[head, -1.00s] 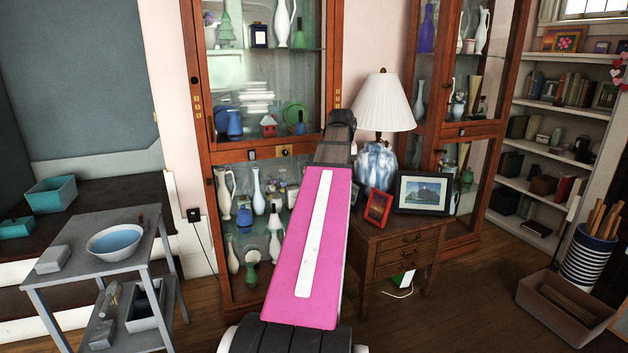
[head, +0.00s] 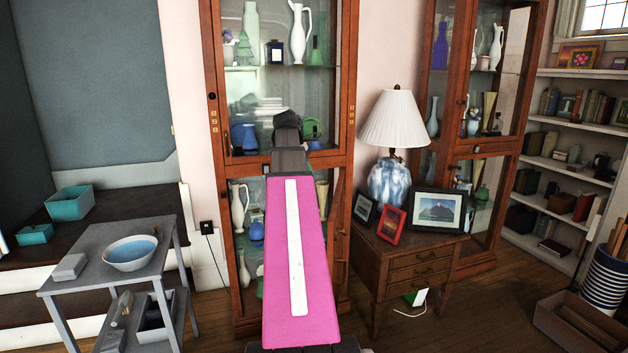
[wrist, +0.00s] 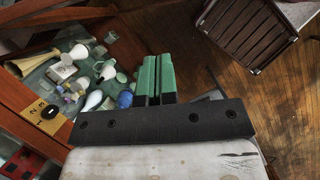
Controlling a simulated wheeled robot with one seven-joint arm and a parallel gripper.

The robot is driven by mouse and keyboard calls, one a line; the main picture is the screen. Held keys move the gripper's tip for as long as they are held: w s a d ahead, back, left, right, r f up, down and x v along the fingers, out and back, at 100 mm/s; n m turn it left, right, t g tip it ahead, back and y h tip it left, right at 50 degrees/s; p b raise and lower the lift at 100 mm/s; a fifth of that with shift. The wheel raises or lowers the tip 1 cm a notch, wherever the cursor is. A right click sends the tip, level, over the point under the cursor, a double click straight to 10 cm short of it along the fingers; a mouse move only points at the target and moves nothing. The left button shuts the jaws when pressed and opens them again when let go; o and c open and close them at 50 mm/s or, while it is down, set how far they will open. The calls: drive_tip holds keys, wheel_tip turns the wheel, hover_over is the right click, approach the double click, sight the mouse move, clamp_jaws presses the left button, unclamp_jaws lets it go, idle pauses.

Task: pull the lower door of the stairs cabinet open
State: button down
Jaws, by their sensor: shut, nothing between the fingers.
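The stairs cabinet (head: 222,210) is the tall brown wooden cabinet with glass beside the dark steps. Its lower door is largely hidden behind my pink arm in the head view; vases show at the left through its glass. I cannot tell from there whether the door stands ajar. In the wrist view my gripper (wrist: 152,82) has its green fingers together, with nothing between them. Cabinet wood and several vases (wrist: 98,100) lie to its left, and a brass plate with a dark knob (wrist: 48,112) is at the lower left. The head view hides my fingertips.
A small wooden side table (head: 415,258) with a lamp (head: 390,150) and picture frames stands close to the cabinet's right. A grey cart (head: 75,290) with a bowl stands at the left. Bare floor (wrist: 225,85) shows right of my fingers.

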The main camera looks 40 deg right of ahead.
drive_tip(key=s+d+f, duration=0.5)
drive_tip(key=f, duration=0.3)
drive_tip(key=shift+s, duration=0.15)
